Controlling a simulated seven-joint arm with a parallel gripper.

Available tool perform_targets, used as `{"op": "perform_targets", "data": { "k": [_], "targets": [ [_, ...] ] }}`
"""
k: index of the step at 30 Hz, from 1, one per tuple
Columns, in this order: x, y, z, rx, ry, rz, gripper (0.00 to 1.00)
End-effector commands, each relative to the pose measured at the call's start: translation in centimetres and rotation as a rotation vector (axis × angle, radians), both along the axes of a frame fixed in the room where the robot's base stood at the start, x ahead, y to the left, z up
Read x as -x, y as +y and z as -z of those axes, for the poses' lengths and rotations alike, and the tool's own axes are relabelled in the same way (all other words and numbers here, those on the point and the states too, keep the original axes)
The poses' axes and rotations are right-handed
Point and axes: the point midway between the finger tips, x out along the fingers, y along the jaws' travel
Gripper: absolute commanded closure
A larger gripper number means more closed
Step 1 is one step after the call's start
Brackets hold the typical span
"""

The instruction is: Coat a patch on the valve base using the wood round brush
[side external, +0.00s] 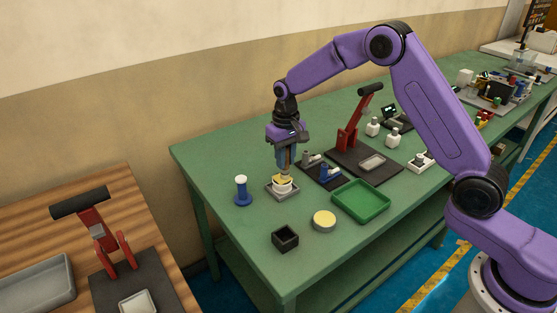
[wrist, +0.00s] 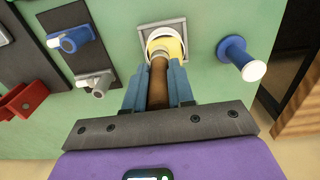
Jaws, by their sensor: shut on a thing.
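My gripper (side external: 287,166) points down over the valve base and is shut on the wood round brush. The brush's brown handle (wrist: 158,85) shows between the blue fingers (wrist: 158,88) in the wrist view. The valve base (side external: 283,188) is a white round piece on a square grey plate, with yellow on its top. It also shows in the wrist view (wrist: 152,44), just beyond the brush. The brush's lower end is at the yellow area; I cannot tell whether it touches, or how much of the yellow is brush or coating.
A blue spool-shaped piece (side external: 242,190) stands left of the valve base. A round tin with a yellow top (side external: 323,221), a black open box (side external: 285,238) and a green tray (side external: 374,211) lie nearer the front. A red lever press (side external: 351,130) stands behind on a dark plate.

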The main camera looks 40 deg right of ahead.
Motion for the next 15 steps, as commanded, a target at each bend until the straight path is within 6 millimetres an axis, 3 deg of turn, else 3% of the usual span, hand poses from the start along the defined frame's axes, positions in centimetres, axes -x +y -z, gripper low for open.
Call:
{"op": "perform_targets", "data": {
  "k": [8,15],
  "targets": [
    [0.0,-2.7,0.0,0.000,0.000,0.003,1.00],
    [0.0,-2.4,-3.0,0.000,-0.002,0.000,1.00]
  ]
}}
